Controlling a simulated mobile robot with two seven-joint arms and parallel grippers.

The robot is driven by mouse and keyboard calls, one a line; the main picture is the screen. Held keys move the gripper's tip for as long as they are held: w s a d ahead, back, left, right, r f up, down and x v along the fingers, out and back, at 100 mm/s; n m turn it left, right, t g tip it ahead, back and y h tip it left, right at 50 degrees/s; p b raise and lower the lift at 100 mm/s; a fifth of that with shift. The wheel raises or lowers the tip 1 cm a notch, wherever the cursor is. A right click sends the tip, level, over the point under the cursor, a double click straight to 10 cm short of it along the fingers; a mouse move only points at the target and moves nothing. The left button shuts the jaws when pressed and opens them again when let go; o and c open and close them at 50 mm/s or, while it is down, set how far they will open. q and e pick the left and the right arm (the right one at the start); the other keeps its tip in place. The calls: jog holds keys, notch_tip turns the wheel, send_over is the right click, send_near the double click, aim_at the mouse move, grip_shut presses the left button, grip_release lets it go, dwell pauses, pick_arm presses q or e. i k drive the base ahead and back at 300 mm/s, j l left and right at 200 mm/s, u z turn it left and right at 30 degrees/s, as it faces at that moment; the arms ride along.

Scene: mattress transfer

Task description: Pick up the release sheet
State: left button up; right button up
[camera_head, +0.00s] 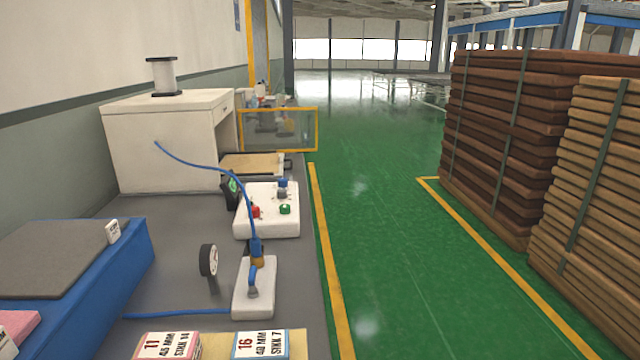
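No item is clearly marked as the release sheet, and I cannot tell which one it is. A flat dark grey sheet (55,258) lies on top of a blue block (118,275) at the left. A pink piece (16,328) shows at the lower left edge, partly cut off. A red-edged label card (167,346) and a blue-edged label card (261,345), both printed with numbers, lie at the bottom edge. Neither of my grippers is in view.
On the grey surface are a small white plate with a blue hose fitting (254,290), a round gauge (208,260) and a white control box (268,212). A white cabinet (165,145) stands behind. Strapped brown stacks (500,150) stand right; the green floor (385,260) between is clear.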

aim_at(270, 162)
jog(key=i+l, duration=0.1)
jog(key=i, duration=0.45)
jog(key=i+l+u, duration=0.1)
jog(key=i, duration=0.45)
jog(key=i+l, duration=0.15)
jog(key=i, duration=0.45)
jog(key=i+l+u, duration=0.1)
jog(key=i, duration=0.45)
jog(key=i+l+u, duration=0.15)
jog(key=i+u, duration=0.3)
jog(key=i+l+u, duration=0.25)
jog(key=u, duration=0.25)
jog(key=i+l+u, duration=0.25)
jog(key=l+u, duration=0.2)
jog(key=i+l+u, duration=0.15)
jog(key=l+u, duration=0.35)
jog(key=i+l+u, duration=0.1)
jog(key=l+u, duration=0.35)
